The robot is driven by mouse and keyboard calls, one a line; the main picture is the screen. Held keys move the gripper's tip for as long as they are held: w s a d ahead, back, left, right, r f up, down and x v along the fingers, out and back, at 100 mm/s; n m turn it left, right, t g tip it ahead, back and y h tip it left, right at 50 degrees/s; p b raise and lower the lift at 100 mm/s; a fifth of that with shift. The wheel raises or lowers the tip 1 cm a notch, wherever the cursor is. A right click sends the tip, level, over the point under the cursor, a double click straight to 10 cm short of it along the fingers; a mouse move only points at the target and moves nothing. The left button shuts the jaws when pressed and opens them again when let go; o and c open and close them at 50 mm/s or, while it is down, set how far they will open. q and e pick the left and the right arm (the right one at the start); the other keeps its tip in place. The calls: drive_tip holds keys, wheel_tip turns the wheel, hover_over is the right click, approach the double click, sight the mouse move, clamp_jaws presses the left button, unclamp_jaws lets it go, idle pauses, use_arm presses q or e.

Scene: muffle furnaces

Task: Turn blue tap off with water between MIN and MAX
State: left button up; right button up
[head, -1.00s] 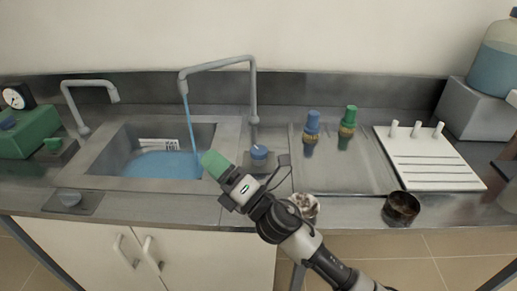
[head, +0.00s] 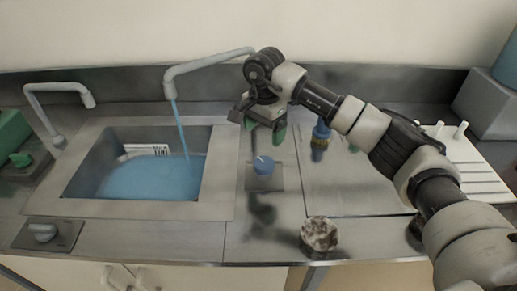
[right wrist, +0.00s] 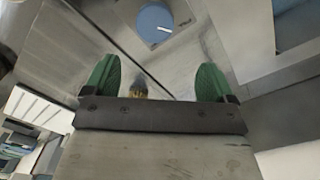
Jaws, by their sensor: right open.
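The blue tap knob (head: 263,165), with a white mark on top, stands on a plate right of the sink. It also shows at the top of the right wrist view (right wrist: 155,22). The grey faucet (head: 205,64) pours a blue stream (head: 181,132) into the sink. Blue water (head: 145,180) covers the basin floor and reaches the lower part of the white label (head: 146,150); its markings are too small to read. My right gripper (head: 264,130), green-fingered, is open and empty, just behind and above the knob. It also spans the right wrist view (right wrist: 158,76). My left gripper is out of view.
Blue-and-brass fitting (head: 320,138) stands right of the gripper. A speckled round object (head: 319,233) sits near the counter's front edge. A grey knob (head: 43,232) and a second faucet (head: 58,88) are at left. A white rack (head: 470,160) is partly behind my right arm.

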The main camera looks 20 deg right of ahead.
drive_tip(key=p, duration=0.1)
hover_over(264, 163)
wheel_tip(264, 163, down, 5)
drive_tip(key=shift+s+r, duration=0.1)
drive_tip(key=shift+s, duration=0.05)
drive_tip(key=f, duration=0.3)
drive_tip(key=shift+w+f+p, duration=0.15)
drive_tip(key=shift+w+p, duration=0.1)
drive_tip(key=shift+p, duration=0.05)
drive_tip(key=shift+f, duration=1)
drive_tip(key=shift+c, duration=0.9)
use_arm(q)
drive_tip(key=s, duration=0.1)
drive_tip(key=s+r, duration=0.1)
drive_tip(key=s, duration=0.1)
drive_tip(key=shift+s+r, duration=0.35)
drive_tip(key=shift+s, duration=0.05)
use_arm(e)
drive_tip(key=c, duration=0.7)
